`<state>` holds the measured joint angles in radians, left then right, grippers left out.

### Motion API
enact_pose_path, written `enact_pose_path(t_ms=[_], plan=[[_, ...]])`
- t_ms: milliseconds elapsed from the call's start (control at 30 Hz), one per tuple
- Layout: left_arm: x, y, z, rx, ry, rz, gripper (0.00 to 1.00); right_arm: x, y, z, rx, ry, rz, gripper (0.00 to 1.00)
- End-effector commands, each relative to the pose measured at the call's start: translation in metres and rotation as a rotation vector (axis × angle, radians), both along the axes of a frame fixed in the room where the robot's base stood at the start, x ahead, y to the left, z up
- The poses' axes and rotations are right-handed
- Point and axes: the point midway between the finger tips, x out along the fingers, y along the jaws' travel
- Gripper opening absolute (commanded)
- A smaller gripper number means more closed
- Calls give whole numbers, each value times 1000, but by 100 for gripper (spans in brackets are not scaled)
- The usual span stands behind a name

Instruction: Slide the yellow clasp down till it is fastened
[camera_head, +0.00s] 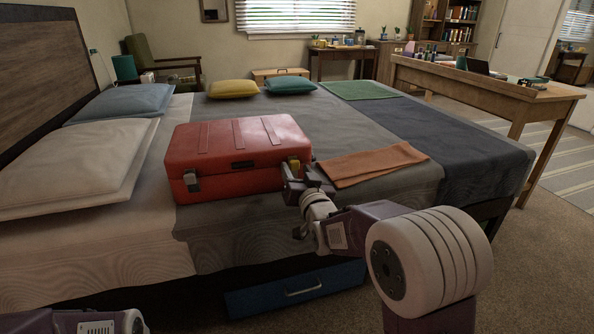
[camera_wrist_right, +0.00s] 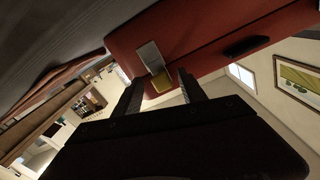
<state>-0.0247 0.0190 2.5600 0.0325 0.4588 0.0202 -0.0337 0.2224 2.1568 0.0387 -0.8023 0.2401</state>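A red suitcase (camera_head: 240,150) lies closed on the bed. The yellow clasp (camera_head: 294,162) is at the right end of its front side. In the right wrist view the yellow clasp (camera_wrist_right: 161,83) sits by a pale metal plate (camera_wrist_right: 151,57) on the red case. My right gripper (camera_head: 292,178) is at the clasp. In the wrist view its two fingers (camera_wrist_right: 161,76) stand apart, one on each side of the yellow part; I cannot tell whether they touch it. Only part of my left arm shows at the bottom left; its gripper is out of view.
A grey clasp (camera_head: 191,182) is on the case's left front, and a dark handle (camera_head: 242,164) between the clasps. A folded orange cloth (camera_head: 372,164) lies right of the case, close to my right gripper. Pillows (camera_head: 75,160) lie at left. A blue drawer (camera_head: 295,288) is below the bed.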

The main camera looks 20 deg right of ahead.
Motion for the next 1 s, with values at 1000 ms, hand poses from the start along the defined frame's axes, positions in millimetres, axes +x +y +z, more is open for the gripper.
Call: enact_pose_path(t_ms=[1000], plan=[[0,0,15,0,0,0,48,-91,-1,1,0,-3,0,48]])
